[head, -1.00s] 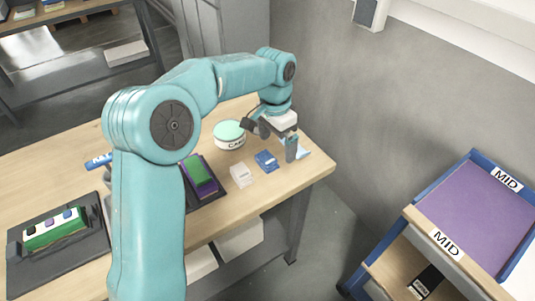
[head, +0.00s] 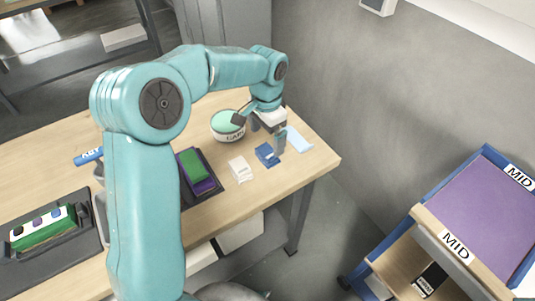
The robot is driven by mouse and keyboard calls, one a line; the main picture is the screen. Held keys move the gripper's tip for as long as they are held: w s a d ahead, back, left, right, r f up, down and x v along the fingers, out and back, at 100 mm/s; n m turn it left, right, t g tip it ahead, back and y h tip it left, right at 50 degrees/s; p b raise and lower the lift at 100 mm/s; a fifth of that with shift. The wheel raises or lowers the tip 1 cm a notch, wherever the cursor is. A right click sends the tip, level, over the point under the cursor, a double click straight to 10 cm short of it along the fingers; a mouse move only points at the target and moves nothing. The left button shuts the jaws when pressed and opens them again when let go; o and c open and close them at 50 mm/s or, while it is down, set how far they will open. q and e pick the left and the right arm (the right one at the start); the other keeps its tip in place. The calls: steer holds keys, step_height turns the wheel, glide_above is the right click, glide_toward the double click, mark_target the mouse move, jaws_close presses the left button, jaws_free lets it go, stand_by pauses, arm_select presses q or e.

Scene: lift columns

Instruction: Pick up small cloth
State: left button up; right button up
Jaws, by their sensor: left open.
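A light blue cloth (head: 299,141) lies flat on the wooden table (head: 230,203) near its right end. My left gripper (head: 272,139) is open and points down, just left of the cloth and behind a small blue box (head: 266,155). One finger shows clearly; the other is partly hidden. Nothing shows between the fingers. I cannot tell how high the fingertips are above the table. My right gripper is not in view.
A dark tray (head: 212,174) holds green and purple blocks. A blue-edged rack (head: 480,215) marked MID stands right. A grey wall is behind.

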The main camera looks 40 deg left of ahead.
mark_target(268, 152)
arm_select(q)
steer(key=shift+d+f, duration=0.1)
steer(key=shift+f, duration=0.2)
step_height(268, 152, down, 5)
steer(key=shift+s+d, duration=0.1)
steer(key=c, duration=1.1)
steer(key=shift+o, duration=0.2)
steer(key=shift+r, duration=0.15)
step_height(268, 152, up, 20)
steer(key=p, duration=0.1)
steer(key=shift+p, duration=0.4)
